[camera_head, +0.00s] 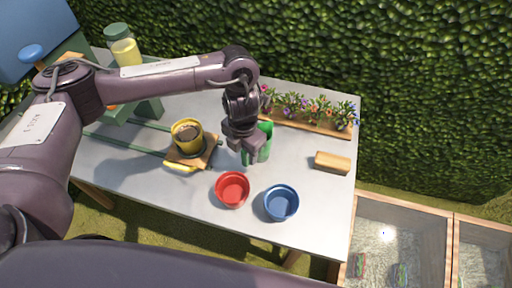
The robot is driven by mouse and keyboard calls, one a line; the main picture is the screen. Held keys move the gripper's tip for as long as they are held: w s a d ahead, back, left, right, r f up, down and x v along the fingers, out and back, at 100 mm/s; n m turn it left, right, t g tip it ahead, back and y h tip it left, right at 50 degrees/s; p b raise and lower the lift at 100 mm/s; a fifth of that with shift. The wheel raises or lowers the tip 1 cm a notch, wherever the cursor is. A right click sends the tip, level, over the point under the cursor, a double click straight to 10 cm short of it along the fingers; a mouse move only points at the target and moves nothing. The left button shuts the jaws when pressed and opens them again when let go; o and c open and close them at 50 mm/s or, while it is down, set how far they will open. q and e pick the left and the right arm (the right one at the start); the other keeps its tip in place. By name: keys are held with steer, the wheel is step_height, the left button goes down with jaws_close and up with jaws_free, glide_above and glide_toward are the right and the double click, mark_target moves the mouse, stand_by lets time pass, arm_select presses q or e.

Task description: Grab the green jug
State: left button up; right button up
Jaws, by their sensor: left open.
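The green jug (265,146) stands on the table, partly hidden behind my left gripper. My left gripper (248,160) points down at the jug's left side and overlaps it in this view. Its jaws are open, and I cannot tell whether a finger touches the jug. My right gripper is not in view.
On the table (318,228) are a red bowl (233,188), a blue bowl (281,202), a wooden block (332,162), and a yellow pot (187,135) on a wooden board. A flower planter (300,125) lines the back edge. A wooden crate (400,205) stands at the right.

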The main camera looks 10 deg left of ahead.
arm_select(q)
step_height(320, 180, down, 3)
steer(key=shift+d+f, duration=0.1)
steer(key=shift+f, duration=0.05)
jaws_close()
